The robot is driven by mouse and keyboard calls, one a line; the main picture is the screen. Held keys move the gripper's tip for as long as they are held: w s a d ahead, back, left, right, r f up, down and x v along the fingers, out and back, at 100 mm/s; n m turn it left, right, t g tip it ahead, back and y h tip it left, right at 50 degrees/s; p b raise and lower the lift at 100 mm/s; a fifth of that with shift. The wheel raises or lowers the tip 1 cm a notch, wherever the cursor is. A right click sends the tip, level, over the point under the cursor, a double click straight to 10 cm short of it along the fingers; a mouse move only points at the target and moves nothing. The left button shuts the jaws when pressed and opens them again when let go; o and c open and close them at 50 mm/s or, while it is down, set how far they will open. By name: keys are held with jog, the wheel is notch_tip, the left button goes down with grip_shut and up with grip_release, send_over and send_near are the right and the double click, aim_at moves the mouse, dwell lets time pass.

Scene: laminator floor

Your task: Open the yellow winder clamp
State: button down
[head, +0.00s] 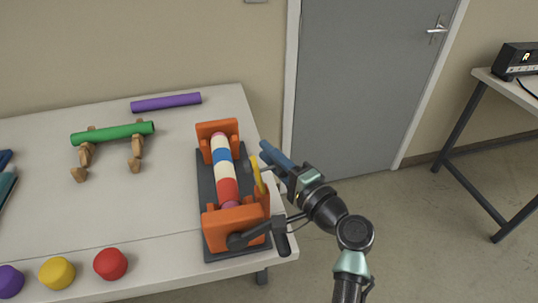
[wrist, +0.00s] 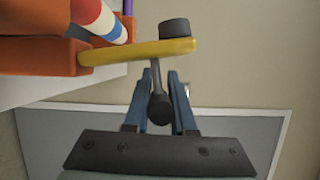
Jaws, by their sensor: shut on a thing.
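The yellow winder clamp (head: 258,176) is a narrow yellow bar on the right side of the orange-ended winder (head: 234,222). In the wrist view the yellow bar (wrist: 135,50) runs out from an orange block and has a dark cap (wrist: 175,28) at its outer end. A thin grey rod with a black knob (wrist: 160,110) comes off that end. My gripper (head: 272,153) is beside the clamp on its right. Its blue fingers (wrist: 160,98) are shut on the black knob, one on each side. The exact finger contact is partly hidden.
The winder holds a striped roll (head: 225,170) and has a black crank (head: 282,238) at the front, close to my arm. A green roll (head: 112,133) on wooden stands, a purple roll (head: 166,102) and coloured cylinders lie on the table (head: 165,215). A grey door (head: 365,90) stands behind.

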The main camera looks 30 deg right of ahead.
jog(key=c, duration=0.8)
grip_release()
jog(key=shift+o, duration=0.2)
jog(key=shift+s, duration=0.1)
jog(key=s+d+b, duration=0.1)
jog(key=s, duration=1.1)
jog(key=shift+s+d, duration=0.25)
jog(key=shift+s, duration=0.1)
jog(key=shift+s+f, duration=0.1)
jog(key=shift+f, duration=0.1)
